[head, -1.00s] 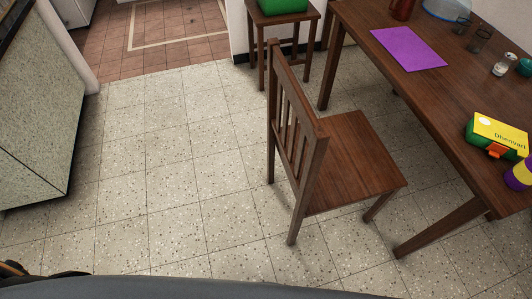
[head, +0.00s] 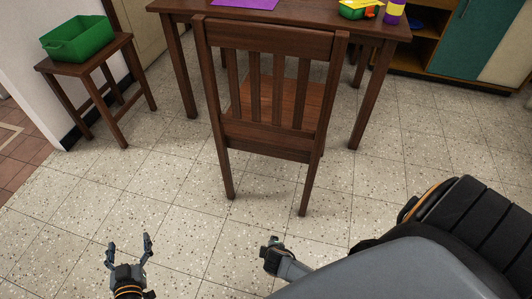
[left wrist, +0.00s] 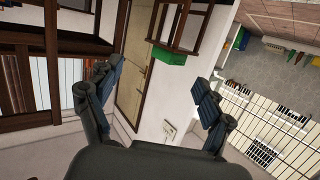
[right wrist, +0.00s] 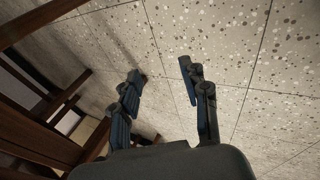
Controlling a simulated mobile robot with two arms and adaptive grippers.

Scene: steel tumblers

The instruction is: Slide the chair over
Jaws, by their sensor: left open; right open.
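The brown wooden chair (head: 268,138) stands upright in the middle of the head view, its slatted back towards me and its seat partly under the table (head: 290,22). My left gripper (head: 130,241) is open and empty, in front of the chair and to its left, apart from it. It also shows open in the left wrist view (left wrist: 157,77). My right gripper (head: 271,252) is low in front of the chair's back legs, apart from them. In the right wrist view (right wrist: 160,70) it is open and empty above the floor, with dark wooden parts at the left.
A small wooden stool (head: 88,66) with a green bin (head: 78,38) stands at the left by the wall. A purple sheet (head: 245,3) and a yellow-green box (head: 360,9) lie on the table. A shelf cabinet (head: 460,45) is at the back right. The floor left of the chair is clear.

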